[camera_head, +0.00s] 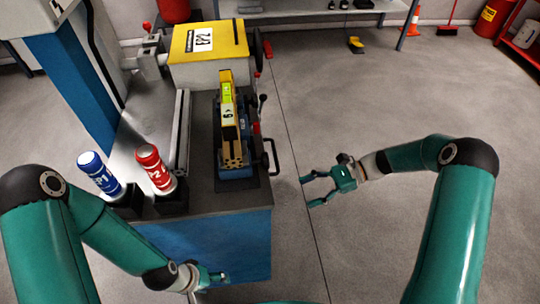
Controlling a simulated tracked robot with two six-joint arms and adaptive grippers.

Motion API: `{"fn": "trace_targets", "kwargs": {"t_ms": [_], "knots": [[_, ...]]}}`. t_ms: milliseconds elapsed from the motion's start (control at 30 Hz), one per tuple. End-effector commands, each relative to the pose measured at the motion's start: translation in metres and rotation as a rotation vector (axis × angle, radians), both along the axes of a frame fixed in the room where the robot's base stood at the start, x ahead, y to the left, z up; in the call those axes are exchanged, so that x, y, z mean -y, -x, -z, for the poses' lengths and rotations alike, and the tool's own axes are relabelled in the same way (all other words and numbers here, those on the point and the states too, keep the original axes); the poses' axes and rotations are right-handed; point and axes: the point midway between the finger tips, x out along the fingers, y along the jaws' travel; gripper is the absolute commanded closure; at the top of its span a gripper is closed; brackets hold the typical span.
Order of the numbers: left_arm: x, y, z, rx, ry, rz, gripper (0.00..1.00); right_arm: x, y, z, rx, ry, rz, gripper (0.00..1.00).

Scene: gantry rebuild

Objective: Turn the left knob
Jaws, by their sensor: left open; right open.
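No part is clearly recognisable as the left knob. A blue cylinder (100,174) marked P1 and a red cylinder (155,170) marked P2 stand tilted in black holders at the bench's front left; blue is on the left. My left gripper (220,278) is low in front of the bench, small in view and partly hidden by its own wrist; it is open, apart from both cylinders. My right gripper (312,190) is open and empty, to the right of the bench over the floor, its fingers pointing left.
The blue bench (190,240) carries a vise-like device (235,145) with a yellow-green display and a yellow machine (207,40) marked EP2. A handle (272,157) juts from its right side. Open floor (370,90) lies to the right; a shelf, cone and red bin stand behind.

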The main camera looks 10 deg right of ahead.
Motion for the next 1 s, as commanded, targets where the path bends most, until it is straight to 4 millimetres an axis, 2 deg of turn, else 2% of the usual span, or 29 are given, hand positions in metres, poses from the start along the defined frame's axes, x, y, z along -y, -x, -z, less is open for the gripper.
{"fn": "trace_targets", "kwargs": {"t_ms": [33,100,200,300,400,567,667,1000], "knots": [[0.0,0.0,-0.004,0.0,0.0,0.0,0.32,0.014,-0.014,-0.027,-0.009,-0.079,0.036,0.32],[0.0,0.0,-0.006,0.0,0.0,0.0,0.32,0.029,-0.025,-0.059,-0.018,-0.178,0.061,0.32],[0.0,0.0,-0.007,0.0,0.0,0.0,0.32,0.046,-0.033,-0.092,-0.02,-0.281,0.072,0.32],[0.0,0.0,-0.008,0.0,0.0,0.0,0.32,0.055,-0.035,-0.11,-0.018,-0.336,0.071,0.32],[0.0,0.0,-0.01,0.0,0.0,0.0,0.32,0.054,-0.036,-0.118,-0.018,-0.359,0.068,0.32],[0.0,0.0,-0.017,0.0,0.0,0.0,0.32,0.036,-0.035,-0.12,-0.02,-0.36,0.064,0.32],[0.0,0.0,-0.023,0.0,0.0,0.0,0.32,0.018,-0.035,-0.121,-0.019,-0.36,0.063,0.32],[0.0,0.0,-0.047,0.0,0.0,0.0,0.32,-0.057,-0.035,-0.12,-0.021,-0.358,0.063,0.32]]}}
